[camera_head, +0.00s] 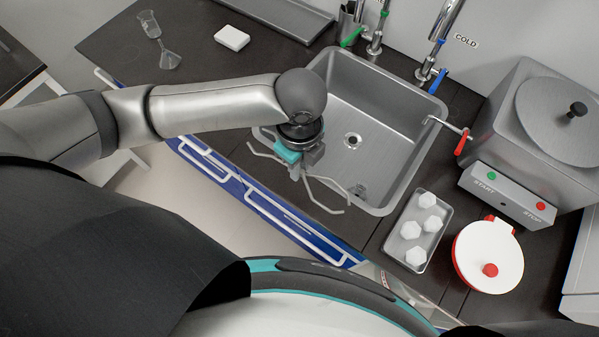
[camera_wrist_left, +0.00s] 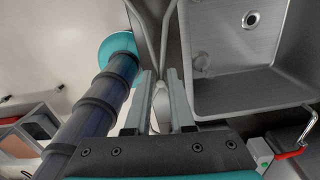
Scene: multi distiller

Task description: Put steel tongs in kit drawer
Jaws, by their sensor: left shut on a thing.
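My left gripper (camera_head: 303,168) is over the dark counter strip between the sink and the counter's front edge. It is shut on the steel tongs (camera_head: 331,181), thin bent grey metal arms that spread out on both sides of it. In the left wrist view, the fingers (camera_wrist_left: 158,92) grip the tongs (camera_wrist_left: 145,38) around their middle, and two arms run up out of the picture. Blue drawer fronts (camera_head: 300,224) with white rail handles line the counter's front below the gripper and look closed. I see no label for the kit drawer. My right gripper is not in view.
The steel sink (camera_head: 385,110) lies just right of the gripper, with taps behind. A tray (camera_head: 407,262) of white pieces, a white-and-red lidded pot (camera_head: 495,255) and a steel distiller (camera_head: 535,120) stand to the right. Glassware (camera_head: 170,59) and a white block (camera_head: 232,38) are far left.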

